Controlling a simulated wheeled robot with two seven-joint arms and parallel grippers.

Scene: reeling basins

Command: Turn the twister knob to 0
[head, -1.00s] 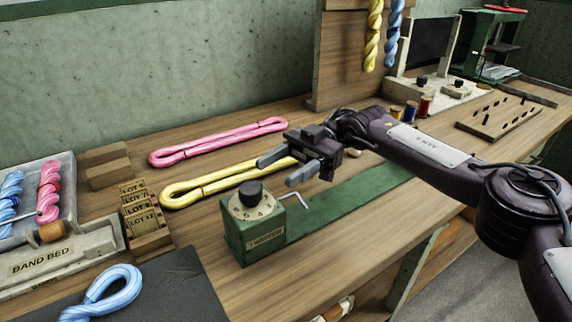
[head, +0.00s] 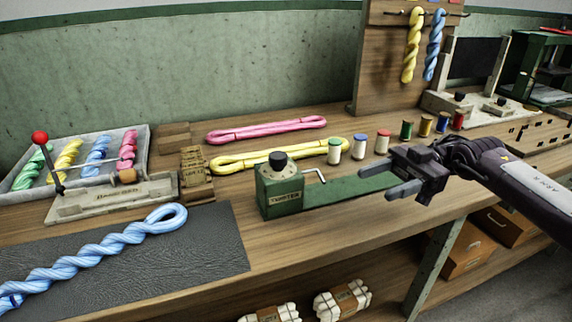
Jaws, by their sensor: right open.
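The twister (head: 283,197) is a green box with a label on its front and a long green base running right along the bench. Its black knob (head: 278,161) stands on a pale dial on top; the dial's numbers are too small to read now. A thin bent metal hook (head: 316,174) sticks out of its right side. My right gripper (head: 382,182) is open and empty, above the green base to the right of the knob and apart from it. Its fingers point left toward the twister. My left gripper is not in view.
Pink (head: 267,130) and yellow (head: 270,156) skeins lie behind the twister. Several thread spools (head: 358,146) stand behind my right gripper. At left are a dark mat (head: 215,245) with a blue twisted skein, a banding stand (head: 100,205) with a red-tipped lever, and a skein tray (head: 145,150).

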